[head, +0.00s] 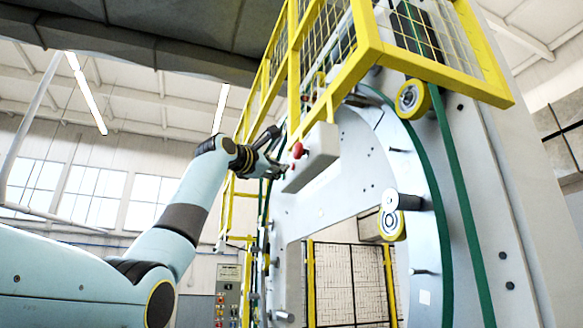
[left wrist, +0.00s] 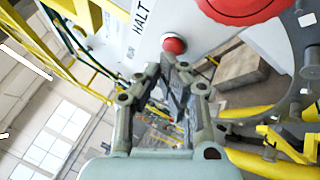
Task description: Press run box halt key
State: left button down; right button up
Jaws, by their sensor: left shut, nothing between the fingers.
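The run box (head: 318,150) is a pale grey box on the side of the large ring machine. In the left wrist view its face (left wrist: 185,18) carries the label HALT (left wrist: 143,16), a small round red key (left wrist: 173,45) and a large red mushroom button (left wrist: 240,8) cut by the top edge. The mushroom button (head: 298,150) also shows in the head view. My left gripper (head: 284,166) is shut and empty at the box's face. In the left wrist view its fingertips (left wrist: 174,66) lie just below the small red key. I cannot tell whether they touch it. My right gripper is not in view.
A yellow guard frame (head: 375,48) stands above and beside the box. The ring machine (head: 425,180), with green belts and rollers, fills the right. A control panel (head: 227,296) with several coloured buttons stands lower down. Open air lies left of the box.

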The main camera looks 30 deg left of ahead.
pick_arm(q)
jog(key=shift+w+d, duration=0.2)
jog(key=shift+w, duration=0.05)
dwell(0.8)
dwell(0.4)
jog(key=shift+s+a+b, duration=0.45)
jog(key=shift+s+a, duration=0.05)
jog(key=shift+s, duration=0.1)
jog(key=s+a+b, duration=0.2)
jog(key=s+a, duration=0.1)
jog(key=shift+s+a, duration=0.1)
jog(key=shift+s, duration=0.3)
dwell(0.7)
